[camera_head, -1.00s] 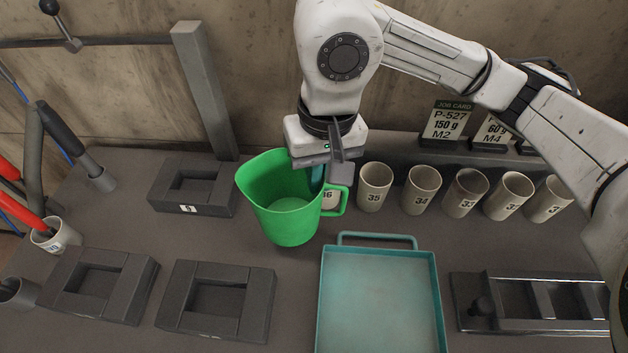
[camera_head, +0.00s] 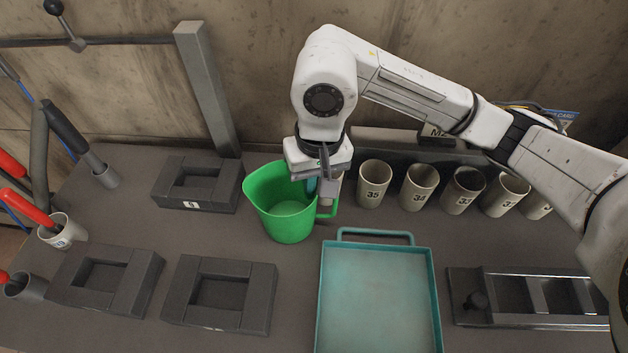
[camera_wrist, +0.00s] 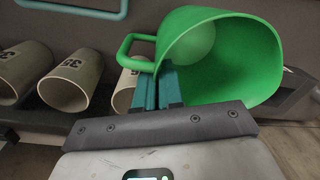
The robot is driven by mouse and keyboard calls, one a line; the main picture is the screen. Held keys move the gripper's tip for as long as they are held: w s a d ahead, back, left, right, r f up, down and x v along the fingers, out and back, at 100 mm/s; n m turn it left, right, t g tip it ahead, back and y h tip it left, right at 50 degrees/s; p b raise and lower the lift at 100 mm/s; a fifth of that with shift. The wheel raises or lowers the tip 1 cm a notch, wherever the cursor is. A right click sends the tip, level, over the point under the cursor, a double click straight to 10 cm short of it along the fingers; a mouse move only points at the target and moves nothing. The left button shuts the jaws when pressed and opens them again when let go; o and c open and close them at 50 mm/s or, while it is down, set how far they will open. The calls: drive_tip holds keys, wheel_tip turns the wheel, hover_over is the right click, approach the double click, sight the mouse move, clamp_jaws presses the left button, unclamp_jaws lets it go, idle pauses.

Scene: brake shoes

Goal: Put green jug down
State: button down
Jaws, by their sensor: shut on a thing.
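The green jug (camera_head: 287,213) stands upright, on or just above the grey bench, left of the teal tray's handle; I cannot tell whether its base touches the bench. My gripper (camera_head: 318,188) is at the jug's right side, by its handle (camera_head: 328,207), and is shut on the jug. In the wrist view my gripper's teal fingers (camera_wrist: 158,88) meet the jug's (camera_wrist: 225,60) rim beside the handle. The jug looks empty inside. The fingertips are partly hidden in the head view.
A teal tray (camera_head: 428,300) lies in front and to the right. Several numbered cups (camera_head: 374,184) line the back right. Dark block moulds (camera_head: 196,184) stand to the left and front left. A narrow bare strip of bench (camera_head: 295,270) lies in front of the jug.

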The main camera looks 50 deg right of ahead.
drive_tip(key=shift+f, duration=0.15)
drive_tip(key=c, duration=1.3)
unclamp_jaws()
drive_tip(key=shift+o, duration=0.2)
